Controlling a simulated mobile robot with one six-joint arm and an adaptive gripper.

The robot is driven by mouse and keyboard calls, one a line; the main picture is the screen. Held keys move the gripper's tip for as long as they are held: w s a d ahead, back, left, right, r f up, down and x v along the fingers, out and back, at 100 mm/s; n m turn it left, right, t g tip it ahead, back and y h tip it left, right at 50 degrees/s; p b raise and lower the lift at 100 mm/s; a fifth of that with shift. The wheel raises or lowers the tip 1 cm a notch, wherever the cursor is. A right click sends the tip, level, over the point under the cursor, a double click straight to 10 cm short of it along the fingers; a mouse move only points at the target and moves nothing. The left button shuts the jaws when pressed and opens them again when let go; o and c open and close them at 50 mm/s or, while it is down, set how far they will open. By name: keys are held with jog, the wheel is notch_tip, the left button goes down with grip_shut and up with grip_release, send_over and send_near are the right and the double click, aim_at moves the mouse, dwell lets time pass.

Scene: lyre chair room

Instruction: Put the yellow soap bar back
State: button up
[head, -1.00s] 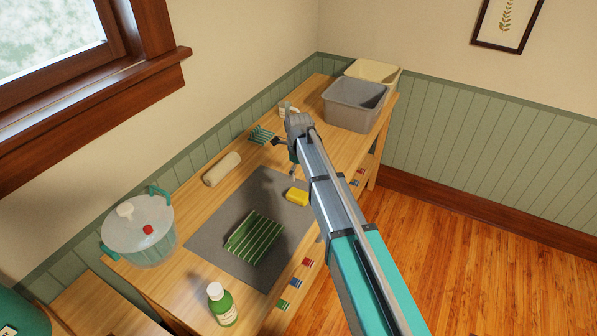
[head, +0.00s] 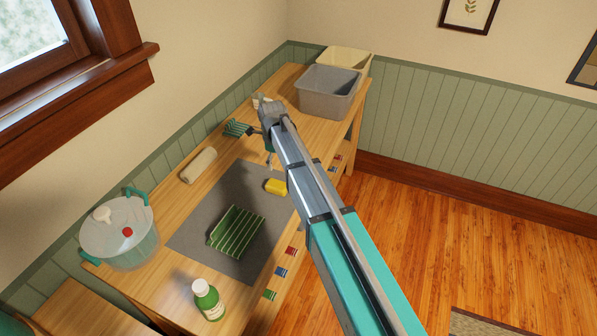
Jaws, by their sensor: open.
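The yellow soap bar (head: 276,187) lies on the grey mat (head: 196,211) near its right edge, close beside my arm. A green striped rack (head: 237,231) sits on the same mat, nearer the front. A smaller green striped holder (head: 238,127) stands farther back on the wooden bench, near the wall. My gripper (head: 262,143) is open over the bench, behind the soap bar and to the right of the small holder. My own arm hides part of the gripper and part of the bench.
A grey bin (head: 330,93) and a cream bin (head: 343,61) stand at the bench's far end. A beige roll (head: 199,165), a clear tub (head: 120,235) with teal handles and a green bottle (head: 208,300) are on the bench. Coloured tags line its front edge.

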jog(key=s+d+n, duration=2.2)
jog(key=d, duration=0.2)
jog(key=shift+s+d+n, duration=0.3)
jog(key=shift+s+d, duration=0.05)
